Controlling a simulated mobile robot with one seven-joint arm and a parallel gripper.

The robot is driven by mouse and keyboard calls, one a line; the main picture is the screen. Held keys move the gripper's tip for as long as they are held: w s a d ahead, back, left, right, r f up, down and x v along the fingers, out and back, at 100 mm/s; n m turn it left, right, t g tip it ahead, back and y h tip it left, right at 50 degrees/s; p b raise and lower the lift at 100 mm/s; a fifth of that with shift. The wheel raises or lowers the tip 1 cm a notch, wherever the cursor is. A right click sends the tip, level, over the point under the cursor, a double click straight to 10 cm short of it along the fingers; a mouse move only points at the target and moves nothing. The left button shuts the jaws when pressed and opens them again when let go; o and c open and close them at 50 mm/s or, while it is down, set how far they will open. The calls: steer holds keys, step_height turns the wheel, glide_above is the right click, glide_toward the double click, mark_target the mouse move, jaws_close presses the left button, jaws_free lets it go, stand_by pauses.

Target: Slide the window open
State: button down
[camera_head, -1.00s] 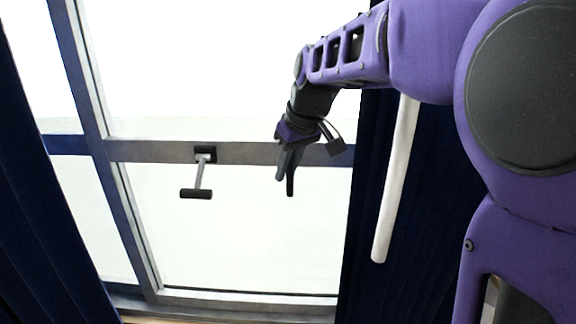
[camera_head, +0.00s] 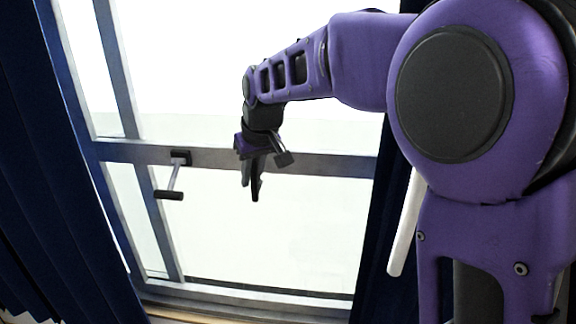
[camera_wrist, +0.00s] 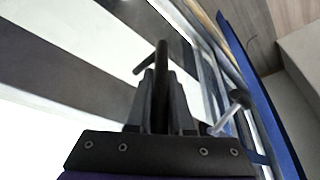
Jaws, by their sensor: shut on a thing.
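The window has a grey frame with a crossbar (camera_head: 330,162) and bright glass panes. My gripper (camera_head: 252,180) is in front of the crossbar, near its middle, pointing down. In the wrist view my gripper (camera_wrist: 161,105) is shut on a dark bar-shaped handle (camera_wrist: 161,62), which sticks out beyond the fingertips. Where this handle joins the window is hidden in the head view. A second T-shaped handle (camera_head: 169,194) with a grey stem and black grip stands on the crossbar to the left of my gripper, apart from it. It also shows in the wrist view (camera_wrist: 238,98).
Dark blue curtains hang at the left (camera_head: 60,200) and at the right (camera_head: 368,235). A white pole (camera_head: 405,235) stands near the right curtain, partly behind my arm. A grey upright (camera_head: 125,90) shows through the left part of the glass. The lower sill (camera_head: 240,296) runs below.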

mark_target(216, 172)
steer(key=a+p, duration=0.2)
steer(key=a, duration=0.6)
steer(key=shift+w+a, duration=0.1)
steer(key=shift+w, duration=0.05)
steer(key=c, duration=0.8)
jaws_free()
steer(key=p+v, duration=0.1)
steer(key=v, duration=1.6)
steer(key=shift+r+p, duration=0.25)
steer(key=shift+p, duration=0.15)
